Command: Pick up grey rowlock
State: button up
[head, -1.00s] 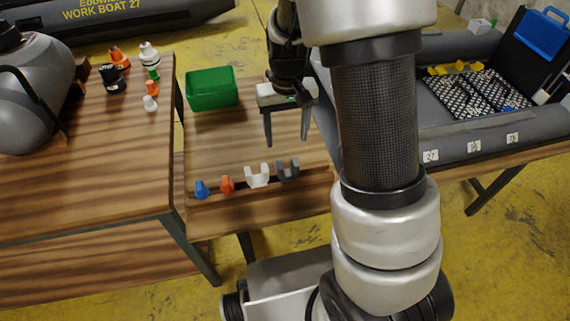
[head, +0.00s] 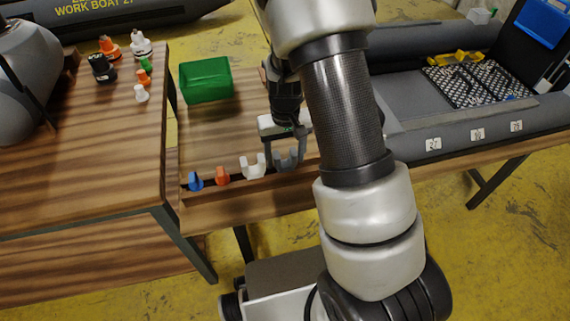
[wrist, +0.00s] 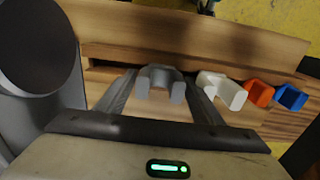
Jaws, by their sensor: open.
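The grey rowlock (head: 289,158) is a U-shaped piece in the slotted rack at the front edge of the low wooden table, at the right end of the row. In the wrist view the grey rowlock (wrist: 160,82) lies between my open fingers, with a gap on each side. My gripper (head: 285,150) is right above and around it in the head view, pointing down; my gripper also shows in the wrist view (wrist: 160,90). The fingers do not appear closed on it. The gripper and my arm partly crowd the view of the rowlock.
A white rowlock (head: 253,167) stands close beside the grey one, then an orange piece (head: 222,176) and a blue piece (head: 195,181). A green bin (head: 206,81) stands behind. A higher table (head: 90,150) with several valves is at left; an inflatable boat (head: 480,120) is at right.

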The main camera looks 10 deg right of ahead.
aim_at(285, 164)
jog(key=c, duration=0.9)
jog(key=shift+o, duration=0.2)
notch_tip(285, 164, up, 11)
jog(key=p, duration=0.4)
jog(key=shift+r, duration=0.1)
